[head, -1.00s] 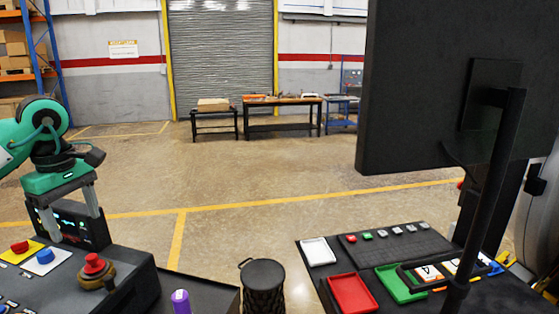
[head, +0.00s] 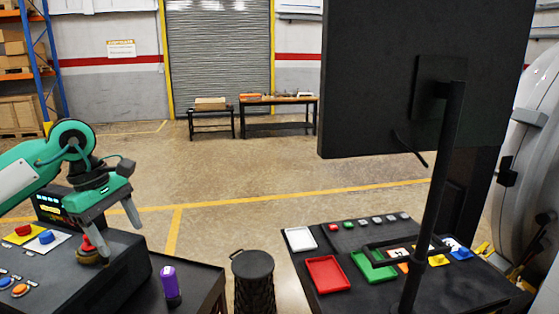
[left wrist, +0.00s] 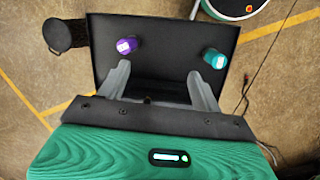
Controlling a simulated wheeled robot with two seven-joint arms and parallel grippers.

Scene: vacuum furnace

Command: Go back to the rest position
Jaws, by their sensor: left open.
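My left gripper (head: 116,230) comes in from the left in the head view, over the dark control console (head: 100,275). Its two grey fingers are apart with nothing between them. In the head view a finger overlaps the red knob button (head: 88,250); I cannot tell if they touch. In the left wrist view the open fingers of the left gripper (left wrist: 162,88) point over a black table (left wrist: 165,30), with a purple bottle (left wrist: 126,46) and a teal bottle (left wrist: 214,59) beyond the tips. My right gripper is not in view.
A purple bottle (head: 170,283) stands right of the console. A black lidded bin (head: 253,265) stands beside it. A table with red tray (head: 327,274), green tray (head: 373,266) and white tray (head: 299,239) is at right, below a large black monitor (head: 385,80).

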